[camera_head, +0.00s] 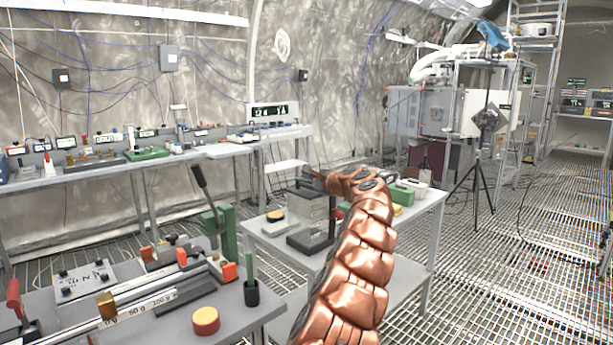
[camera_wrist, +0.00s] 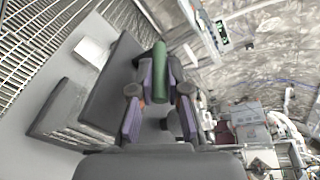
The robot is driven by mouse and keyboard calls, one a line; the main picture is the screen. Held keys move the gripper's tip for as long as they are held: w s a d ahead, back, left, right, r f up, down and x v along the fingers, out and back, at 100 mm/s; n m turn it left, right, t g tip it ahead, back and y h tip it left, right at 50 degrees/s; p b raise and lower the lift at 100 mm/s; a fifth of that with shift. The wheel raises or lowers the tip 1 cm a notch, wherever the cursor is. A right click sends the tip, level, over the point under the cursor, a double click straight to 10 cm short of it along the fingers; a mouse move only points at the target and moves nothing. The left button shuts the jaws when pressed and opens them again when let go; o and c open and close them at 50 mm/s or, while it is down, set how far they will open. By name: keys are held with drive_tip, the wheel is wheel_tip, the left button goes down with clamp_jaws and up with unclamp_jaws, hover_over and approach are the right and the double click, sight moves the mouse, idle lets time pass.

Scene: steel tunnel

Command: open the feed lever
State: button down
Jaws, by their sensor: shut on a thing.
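A green cylindrical grip (camera_wrist: 161,62), which I take to be the feed lever's handle, stands between the fingers of my gripper (camera_wrist: 161,95) in the wrist view. The gripper is shut on it; the dark fingers have purple pads on both sides. In the head view my gripper (camera_head: 318,179) is at the end of my copper arm, over a clear box-like device (camera_head: 309,210) on the middle table. The arm and gripper hide much of that device and the lever there. The lever's pivot cannot be seen.
The device's dark base (camera_wrist: 112,85) lies close beside the gripper in the wrist view. A black-handled lever on a green stand (camera_head: 219,228) rises left of the middle table (camera_head: 420,222). A tripod (camera_head: 480,185) stands to the right.

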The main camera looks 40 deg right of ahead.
drive_tip(key=shift+d+n+y+p, duration=0.2)
drive_tip(key=shift+n+y+p, duration=0.4)
drive_tip(key=shift+p, duration=0.9)
drive_tip(key=shift+d+n+y+p, duration=0.2)
drive_tip(key=shift+n+y+p, duration=0.2)
drive_tip(key=shift+y+p, duration=0.75)
drive_tip(key=shift+w+r+n+p, duration=0.15)
drive_tip(key=shift+n+p, duration=0.15)
drive_tip(key=shift+p, duration=0.95)
drive_tip(key=y+p, duration=0.1)
drive_tip(key=p, duration=0.3)
drive_tip(key=shift+d+n, duration=0.15)
drive_tip(key=shift+n, duration=0.25)
drive_tip(key=n+y+p, duration=0.1)
drive_tip(key=p, duration=0.4)
drive_tip(key=shift+w+d+y+p, duration=0.1)
drive_tip(key=shift+y+p, duration=0.2)
drive_tip(key=shift+y, duration=0.05)
drive_tip(key=shift+f+n+g+y+p, duration=0.3)
drive_tip(key=shift+p, duration=0.4)
drive_tip(key=c, duration=1.4)
unclamp_jaws()
drive_tip(key=shift+w, duration=0.1)
drive_tip(key=shift+d+r, duration=0.1)
